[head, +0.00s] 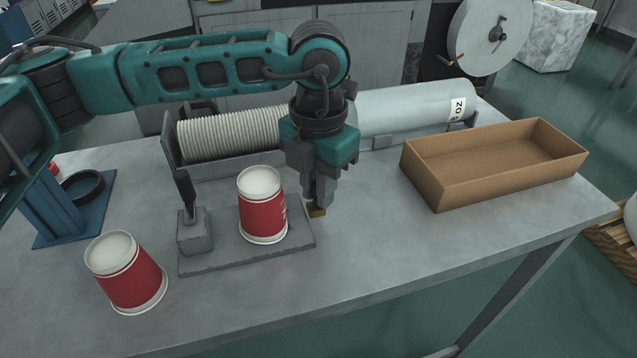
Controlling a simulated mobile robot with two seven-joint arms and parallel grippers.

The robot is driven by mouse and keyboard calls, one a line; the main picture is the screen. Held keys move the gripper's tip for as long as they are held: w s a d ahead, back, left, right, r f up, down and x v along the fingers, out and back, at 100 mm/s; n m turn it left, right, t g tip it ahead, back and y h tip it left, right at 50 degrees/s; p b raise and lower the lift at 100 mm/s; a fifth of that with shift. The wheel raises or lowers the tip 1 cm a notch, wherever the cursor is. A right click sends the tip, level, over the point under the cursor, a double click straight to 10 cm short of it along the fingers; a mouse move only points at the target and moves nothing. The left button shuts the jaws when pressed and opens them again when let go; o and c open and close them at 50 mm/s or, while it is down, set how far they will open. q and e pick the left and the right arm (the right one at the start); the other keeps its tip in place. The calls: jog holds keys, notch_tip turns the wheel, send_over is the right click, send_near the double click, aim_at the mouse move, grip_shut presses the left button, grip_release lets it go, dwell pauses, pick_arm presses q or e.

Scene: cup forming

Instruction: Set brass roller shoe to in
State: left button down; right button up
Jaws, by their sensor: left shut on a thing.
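The brass roller shoe (317,209) is a small brown-gold block at the right edge of the grey base plate (215,262). My left gripper (318,200) points down from above and is shut on the shoe; its fingers hide part of it. A red and white cup (262,208) stands upside down on the plate, just left of the shoe, with a small gap between them. A grey block with a dark upright lever (187,195) stands at the plate's left side. My right gripper is not in view.
A second red and white cup (128,275) stands at the front left. An open cardboard box (437,190) stands at the right. A ribbed stack (230,133) and a grey cylinder (415,108) lie behind the plate. A blue stand (60,215) is at the left. The front right tabletop is clear.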

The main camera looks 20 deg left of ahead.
aim_at(308, 207)
pick_arm(q)
jog(key=shift+s+a+f+b, duration=0.15)
jog(key=shift+a+b, duration=0.1)
jog(key=shift+b, duration=0.15)
jog(key=shift+s+a+b, duration=0.2)
jog(key=shift+a+b, duration=0.15)
jog(key=shift+s+a, duration=0.1)
jog(key=c, duration=1.1)
grip_release()
jog(key=shift+o, duration=0.2)
jog(key=shift+r, duration=0.25)
notch_tip(308, 207, up, 13)
jog(key=shift+f, duration=0.15)
